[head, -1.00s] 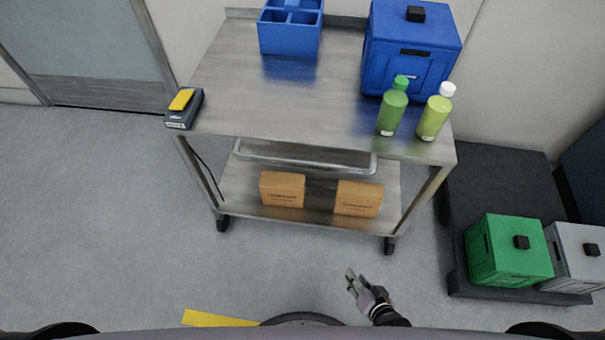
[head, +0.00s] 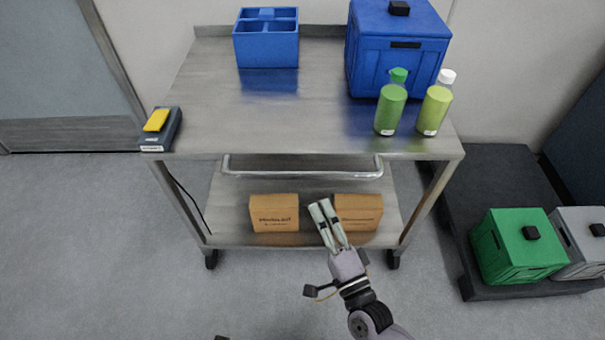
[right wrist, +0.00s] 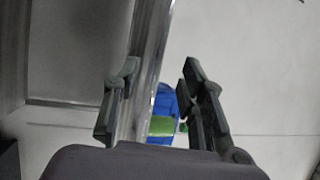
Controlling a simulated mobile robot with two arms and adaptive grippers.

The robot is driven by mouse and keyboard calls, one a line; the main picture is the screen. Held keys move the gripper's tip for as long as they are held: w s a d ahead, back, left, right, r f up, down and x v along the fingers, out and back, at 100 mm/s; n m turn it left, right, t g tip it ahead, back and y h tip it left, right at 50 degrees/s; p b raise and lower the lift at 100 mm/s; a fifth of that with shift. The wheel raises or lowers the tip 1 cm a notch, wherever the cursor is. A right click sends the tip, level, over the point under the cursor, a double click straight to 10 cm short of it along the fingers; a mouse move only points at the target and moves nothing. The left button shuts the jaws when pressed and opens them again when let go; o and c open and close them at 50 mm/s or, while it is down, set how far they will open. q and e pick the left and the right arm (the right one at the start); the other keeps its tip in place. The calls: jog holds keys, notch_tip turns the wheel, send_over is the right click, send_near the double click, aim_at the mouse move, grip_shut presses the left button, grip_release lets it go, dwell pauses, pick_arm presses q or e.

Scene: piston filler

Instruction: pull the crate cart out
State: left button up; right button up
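The crate cart (head: 235,120) is a steel two-shelf trolley on castors, standing against the wall in the head view. Its bar handle (head: 300,174) runs along the front, just below the top shelf. My right gripper (head: 320,204) is in front of the cart, below the handle in the picture, fingers pointing toward it. In the right wrist view, the right gripper (right wrist: 157,80) has its two fingers apart, with nothing visibly held. A shiny metal edge passes behind the fingers there; I cannot tell whether it is the handle.
The top holds a blue divided caddy (head: 267,42), a blue crate (head: 395,55), a green-capped bottle (head: 390,110), a white-capped bottle (head: 434,110) and a scanner (head: 160,130). Cartons (head: 273,213) sit below. A dark pallet (head: 490,165) with green crate (head: 515,245) stands right. Front floor is clear.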

aim_at(302, 176)
jog(key=x, duration=1.1)
jog(key=shift+c, duration=0.4)
grip_shut()
